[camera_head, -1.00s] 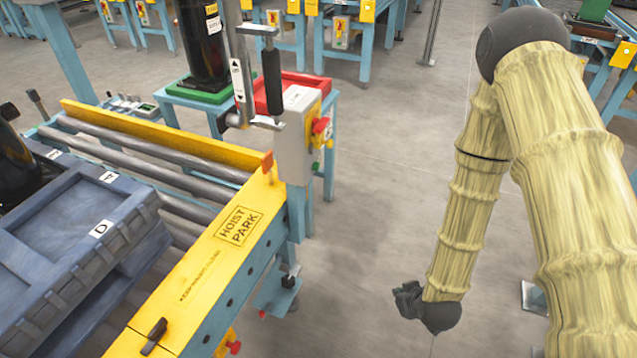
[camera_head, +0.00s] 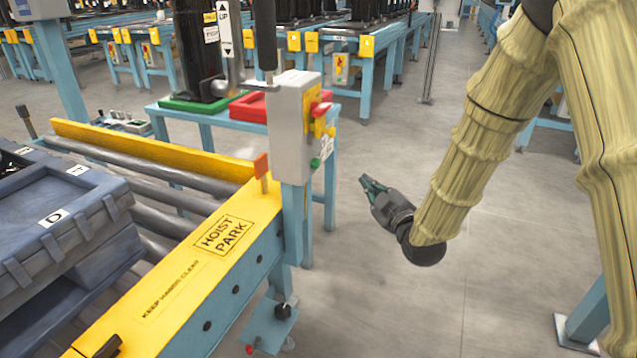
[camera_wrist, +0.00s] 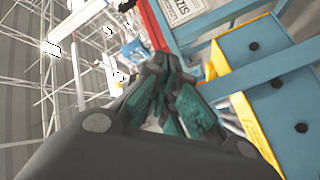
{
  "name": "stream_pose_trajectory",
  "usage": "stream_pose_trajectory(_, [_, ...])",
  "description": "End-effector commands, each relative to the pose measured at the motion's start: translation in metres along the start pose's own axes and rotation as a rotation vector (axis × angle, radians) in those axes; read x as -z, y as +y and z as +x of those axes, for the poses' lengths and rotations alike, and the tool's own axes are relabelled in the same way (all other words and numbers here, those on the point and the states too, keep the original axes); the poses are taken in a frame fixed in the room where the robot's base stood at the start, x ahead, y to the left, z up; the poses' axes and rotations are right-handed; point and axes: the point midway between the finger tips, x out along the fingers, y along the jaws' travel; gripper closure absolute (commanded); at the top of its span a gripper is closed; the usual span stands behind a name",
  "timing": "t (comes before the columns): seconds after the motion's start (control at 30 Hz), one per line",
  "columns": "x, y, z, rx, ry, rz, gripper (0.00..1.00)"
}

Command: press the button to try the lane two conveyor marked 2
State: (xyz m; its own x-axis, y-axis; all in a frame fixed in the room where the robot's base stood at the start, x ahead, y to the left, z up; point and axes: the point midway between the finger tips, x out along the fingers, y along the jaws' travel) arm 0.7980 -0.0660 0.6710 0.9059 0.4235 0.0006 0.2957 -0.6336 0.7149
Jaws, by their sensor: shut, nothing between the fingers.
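A grey control box (camera_head: 290,125) stands on a blue post at the corner of the yellow conveyor frame. On its right side are a red button (camera_head: 320,109) on a yellow plate and a green button (camera_head: 315,163) below. A small white label (camera_head: 329,147) is there, but I cannot read a 2 on it. My gripper (camera_head: 369,182) is right of the box and apart from it, over open floor, pointing up and left. Its teal fingers are shut and empty. In the wrist view the fingertips (camera_wrist: 163,62) are together, and no button can be made out.
A red tray (camera_head: 250,106) and a green tray (camera_head: 200,103) sit on a blue table behind the box. The floor around my gripper is clear.

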Motion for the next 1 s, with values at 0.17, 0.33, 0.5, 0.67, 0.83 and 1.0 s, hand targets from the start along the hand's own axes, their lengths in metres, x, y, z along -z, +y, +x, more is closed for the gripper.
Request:
stream_pose_trajectory(0.17, [0.013,0.008,0.009,-0.034,0.057,-0.05,1.0])
stream_pose_trajectory(0.33, [0.017,0.01,0.01,-0.038,0.066,-0.059,1.0])
stream_pose_trajectory(0.5, [0.016,0.01,0.009,-0.038,0.065,-0.058,1.0])
stream_pose_trajectory(0.67, [0.017,0.008,0.011,-0.037,0.065,-0.058,1.0])
stream_pose_trajectory(0.83, [0.024,0.002,0.02,-0.037,0.066,-0.057,1.0])
stream_pose_trajectory(1.0, [0.034,-0.009,0.033,-0.036,0.066,-0.057,1.0])
